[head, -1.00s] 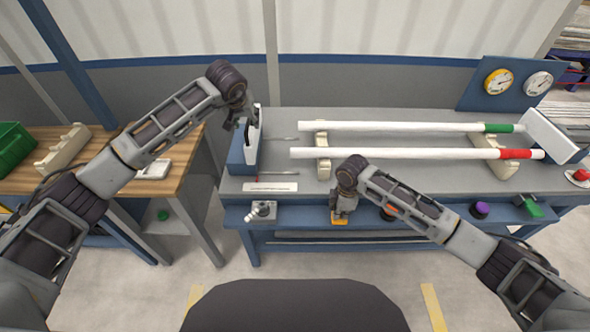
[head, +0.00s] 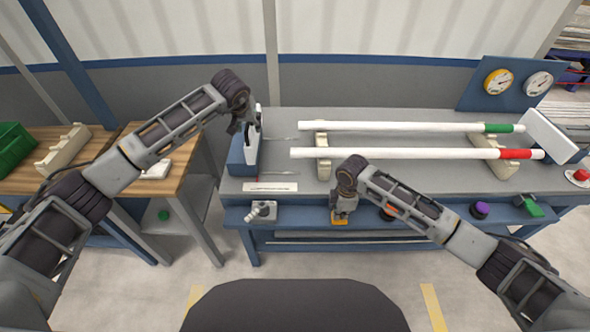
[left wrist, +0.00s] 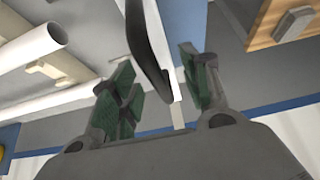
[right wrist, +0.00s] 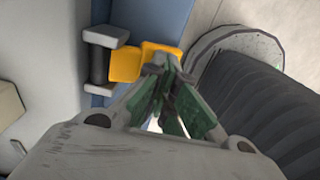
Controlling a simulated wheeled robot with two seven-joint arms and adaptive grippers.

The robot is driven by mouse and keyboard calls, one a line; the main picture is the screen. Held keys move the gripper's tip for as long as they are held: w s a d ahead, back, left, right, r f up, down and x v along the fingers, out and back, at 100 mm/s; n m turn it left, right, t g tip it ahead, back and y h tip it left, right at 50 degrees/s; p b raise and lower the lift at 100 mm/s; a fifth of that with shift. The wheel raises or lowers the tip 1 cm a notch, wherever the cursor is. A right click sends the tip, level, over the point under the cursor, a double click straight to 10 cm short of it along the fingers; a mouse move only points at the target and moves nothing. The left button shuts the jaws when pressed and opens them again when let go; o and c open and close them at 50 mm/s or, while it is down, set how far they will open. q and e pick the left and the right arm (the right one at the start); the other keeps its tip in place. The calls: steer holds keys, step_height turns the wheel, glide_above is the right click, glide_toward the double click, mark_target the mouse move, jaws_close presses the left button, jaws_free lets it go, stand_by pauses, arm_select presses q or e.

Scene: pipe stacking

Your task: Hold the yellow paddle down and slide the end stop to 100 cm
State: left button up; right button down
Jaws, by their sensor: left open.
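The end stop (head: 245,148) is a blue block with a white upright plate and a black handle, at the left end of the bench. My left gripper (left wrist: 160,90) is open at the handle (left wrist: 146,45), which shows between its fingers in the left wrist view. The yellow paddle (head: 340,218) is on the blue front rail; it also shows in the right wrist view (right wrist: 127,64). My right gripper (right wrist: 163,68) has its fingertips together over the paddle's near part. Whether they press it down I cannot tell.
Two white pipes, one with a green band (head: 400,127) and one with a red band (head: 400,154), lie on cream supports at the right. A white scale label (head: 270,187) lies before the end stop. Two gauges (head: 498,81) stand at the back right.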

stand_by(0.7)
arm_select(q)
jaws_close()
stand_by(0.3)
